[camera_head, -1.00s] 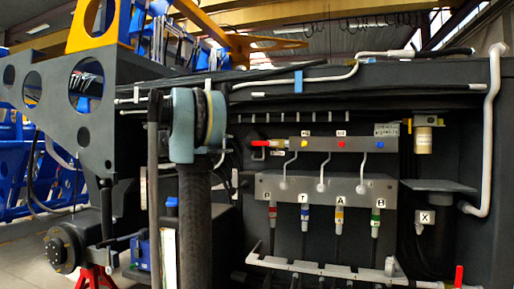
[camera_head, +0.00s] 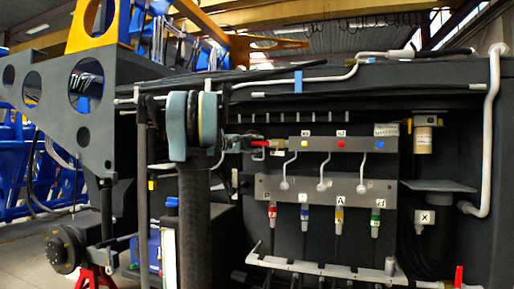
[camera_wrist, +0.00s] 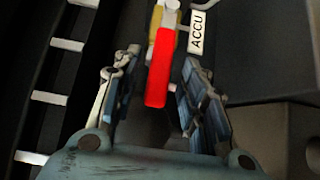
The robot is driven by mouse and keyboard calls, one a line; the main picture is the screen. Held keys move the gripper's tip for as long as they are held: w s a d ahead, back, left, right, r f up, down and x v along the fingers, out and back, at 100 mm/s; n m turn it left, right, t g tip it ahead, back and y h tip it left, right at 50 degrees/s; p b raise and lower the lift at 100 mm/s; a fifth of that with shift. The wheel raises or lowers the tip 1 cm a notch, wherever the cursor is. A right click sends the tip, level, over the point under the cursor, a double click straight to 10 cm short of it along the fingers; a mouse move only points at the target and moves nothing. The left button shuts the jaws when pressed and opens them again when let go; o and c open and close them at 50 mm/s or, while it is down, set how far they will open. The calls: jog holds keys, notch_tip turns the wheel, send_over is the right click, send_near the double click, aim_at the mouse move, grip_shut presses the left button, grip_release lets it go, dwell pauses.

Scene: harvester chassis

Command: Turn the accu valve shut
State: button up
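The accu valve has a red lever handle (camera_wrist: 159,68) on a brass-coloured body, beside a white ACCU label (camera_wrist: 197,32) in the wrist view. In the head view the red lever (camera_head: 259,143) lies about level at the left end of a grey valve block. My gripper (camera_wrist: 153,85) is open, with one finger on each side of the lever. A gap shows between the lever and each finger. In the head view my gripper (camera_head: 240,142) is just left of the lever, partly hidden by my arm and hoses.
The grey block (camera_head: 335,145) carries yellow, red and blue buttons. Below it are levers and a panel (camera_head: 326,188) with several labelled hose couplings. A dark slotted rail (camera_wrist: 50,98) is left in the wrist view, and a grey block (camera_wrist: 262,130) is at lower right.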

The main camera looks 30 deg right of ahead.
jog(key=shift+d, duration=0.9)
grip_shut()
